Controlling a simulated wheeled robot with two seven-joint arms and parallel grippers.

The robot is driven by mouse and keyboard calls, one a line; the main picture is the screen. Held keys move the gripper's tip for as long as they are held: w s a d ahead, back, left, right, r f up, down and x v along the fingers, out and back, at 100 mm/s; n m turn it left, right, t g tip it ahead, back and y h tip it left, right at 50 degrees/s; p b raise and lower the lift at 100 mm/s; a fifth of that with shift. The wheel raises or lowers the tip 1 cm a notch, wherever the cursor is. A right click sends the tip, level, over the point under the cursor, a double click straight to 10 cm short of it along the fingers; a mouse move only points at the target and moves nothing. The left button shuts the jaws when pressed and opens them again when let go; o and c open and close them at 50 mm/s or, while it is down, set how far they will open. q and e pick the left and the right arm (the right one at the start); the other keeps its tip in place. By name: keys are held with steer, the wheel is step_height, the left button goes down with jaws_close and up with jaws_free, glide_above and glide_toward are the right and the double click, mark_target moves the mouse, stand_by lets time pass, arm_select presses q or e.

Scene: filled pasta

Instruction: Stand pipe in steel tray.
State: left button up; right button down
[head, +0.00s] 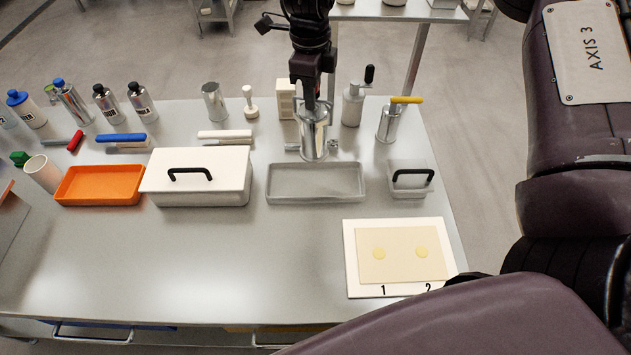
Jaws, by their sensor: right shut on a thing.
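My right gripper (312,103) points down at the top middle of the head view and is shut on a shiny metal pipe (313,142). The pipe is upright, and its lower end shows at the back edge of the steel tray (316,197). I cannot tell whether it is above the tray or just behind it. The tray is shallow, grey and rectangular, and its visible floor looks empty. The gripper partly hides the pipe's upper part. My left gripper is not in view.
An orange tray (100,186), a white lidded box (199,185) and a small grey lidded box (410,180) flank the steel tray. A white board (351,260) lies front right. The front left table is clear.

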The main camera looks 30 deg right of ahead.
steer(key=w+m, duration=0.1)
steer(key=d+r+m, duration=0.1)
steer(key=m, duration=0.1)
steer(key=w+d+r+m, duration=0.1)
steer(key=m, duration=0.1)
steer(key=shift+w+r+p, duration=0.2)
steer(key=shift+w+p, duration=0.1)
steer(key=shift+m, duration=0.4)
step_height(320, 180, down, 15)
steer(key=shift+f+b, duration=0.1)
steer(key=shift+b, duration=0.9)
step_height(320, 180, down, 4)
steer(key=shift+f+b, duration=0.15)
steer(key=shift+b, duration=0.35)
steer(key=shift+w+d+f, duration=0.1)
steer(key=shift+w+f, duration=0.05)
steer(key=shift+f, duration=0.05)
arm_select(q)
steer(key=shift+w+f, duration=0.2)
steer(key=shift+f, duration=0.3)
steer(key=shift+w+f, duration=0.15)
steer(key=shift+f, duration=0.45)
